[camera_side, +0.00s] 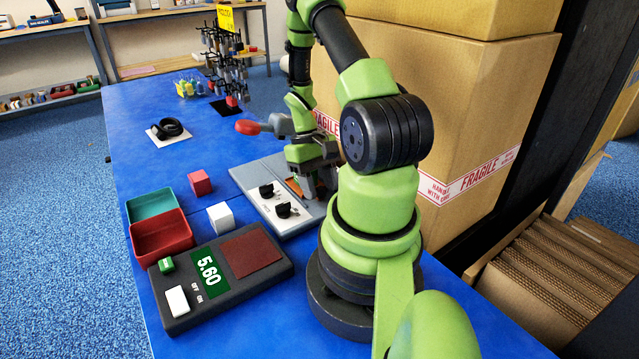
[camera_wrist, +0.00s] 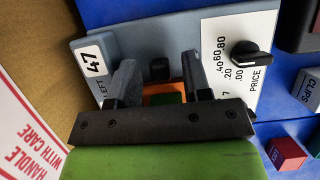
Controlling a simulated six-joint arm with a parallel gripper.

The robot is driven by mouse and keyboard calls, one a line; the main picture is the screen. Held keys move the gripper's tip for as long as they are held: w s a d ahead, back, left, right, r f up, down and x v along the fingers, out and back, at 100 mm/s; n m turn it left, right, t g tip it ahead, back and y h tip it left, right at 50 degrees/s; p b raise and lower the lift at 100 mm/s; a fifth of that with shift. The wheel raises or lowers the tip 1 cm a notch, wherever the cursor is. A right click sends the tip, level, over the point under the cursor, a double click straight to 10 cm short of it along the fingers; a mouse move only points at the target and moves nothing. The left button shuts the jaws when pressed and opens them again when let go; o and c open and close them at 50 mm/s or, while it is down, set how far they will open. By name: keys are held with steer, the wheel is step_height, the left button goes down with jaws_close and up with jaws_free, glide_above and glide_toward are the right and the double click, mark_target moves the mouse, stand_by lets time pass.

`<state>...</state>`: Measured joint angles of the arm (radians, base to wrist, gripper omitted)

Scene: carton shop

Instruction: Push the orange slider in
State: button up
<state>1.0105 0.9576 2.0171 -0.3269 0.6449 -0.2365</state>
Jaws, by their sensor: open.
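The orange slider (camera_wrist: 155,99) shows as a small orange patch between my fingers in the wrist view, with a green patch beside it; my gripper's dark body covers the rest. In the side view a bit of orange (camera_side: 294,187) shows on the grey control panel (camera_side: 250,174), partly hidden by my gripper. My gripper (camera_side: 305,186) is open and low over the panel's far right part. In the wrist view its two fingers (camera_wrist: 160,76) stand apart, on either side of the slider's area and a black knob (camera_wrist: 160,68). I cannot tell whether a finger touches the slider.
Two black dials (camera_side: 284,210) sit on the panel's white strip. Nearby are a white cube (camera_side: 220,217), a red cube (camera_side: 200,183), a red tray (camera_side: 160,240) and a scale (camera_side: 280,276) reading 5.60. Large cartons (camera_side: 480,110) stand close behind.

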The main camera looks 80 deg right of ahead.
jaws_close()
steer(key=shift+w+d, duration=1.35)
jaws_free()
steer(key=shift+r, duration=0.15)
steer(key=v, duration=0.9)
steer(key=shift+r, duration=0.35)
steer(key=shift+w+d, duration=0.15)
